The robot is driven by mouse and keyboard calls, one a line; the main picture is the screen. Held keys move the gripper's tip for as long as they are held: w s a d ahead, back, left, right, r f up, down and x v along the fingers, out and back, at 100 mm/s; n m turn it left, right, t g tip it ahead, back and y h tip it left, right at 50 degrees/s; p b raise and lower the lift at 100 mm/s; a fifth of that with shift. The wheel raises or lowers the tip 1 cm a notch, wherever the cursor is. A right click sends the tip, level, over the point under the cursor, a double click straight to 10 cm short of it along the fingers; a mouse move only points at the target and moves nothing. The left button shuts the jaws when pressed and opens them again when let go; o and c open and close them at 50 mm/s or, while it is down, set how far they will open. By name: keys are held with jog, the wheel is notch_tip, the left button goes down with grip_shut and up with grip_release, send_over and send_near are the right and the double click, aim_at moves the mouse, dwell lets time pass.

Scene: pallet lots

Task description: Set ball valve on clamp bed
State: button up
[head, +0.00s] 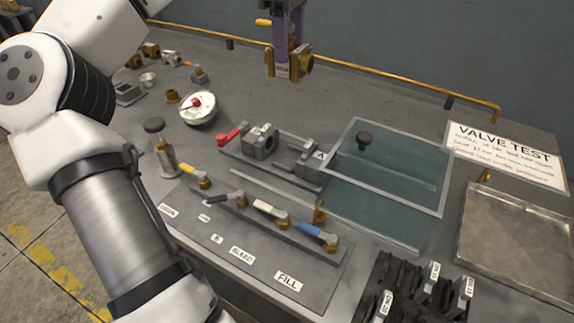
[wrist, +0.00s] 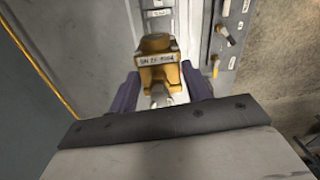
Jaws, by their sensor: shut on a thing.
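My gripper (head: 284,45) is at the top of the head view, with purple fingers shut on a brass ball valve (head: 304,63). A yellow handle sticks out left of the fingers. In the wrist view the valve (wrist: 157,62) sits between both purple fingers, its white label facing the camera. In the head view the valve is held up toward the back of the bench, apart from the clamp bed (head: 284,163). The clamp bed lies nearer the middle, with a grey block with a round opening (head: 262,140), a block marked "A" (head: 314,160) and a red lever (head: 231,134).
A clear, framed guard panel (head: 385,175) with a black knob lies right of the clamp bed. A panel of coloured levers (head: 262,235) is in front. A round gauge (head: 198,107) and small fittings stand left. A brass rail (head: 400,82) runs along the back. Black racks (head: 415,295) stand front right.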

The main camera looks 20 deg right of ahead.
jog(key=shift+a+f, duration=0.2)
jog(key=shift+f, duration=0.25)
notch_tip(320, 180, down, 19)
jog(key=shift+f, duration=0.1)
jog(key=shift+c, duration=0.2)
jog(key=shift+f, duration=0.1)
jog(key=o, duration=1.5)
notch_tip(320, 180, up, 12)
jog(key=shift+r, duration=0.15)
jog(key=shift+s, duration=0.1)
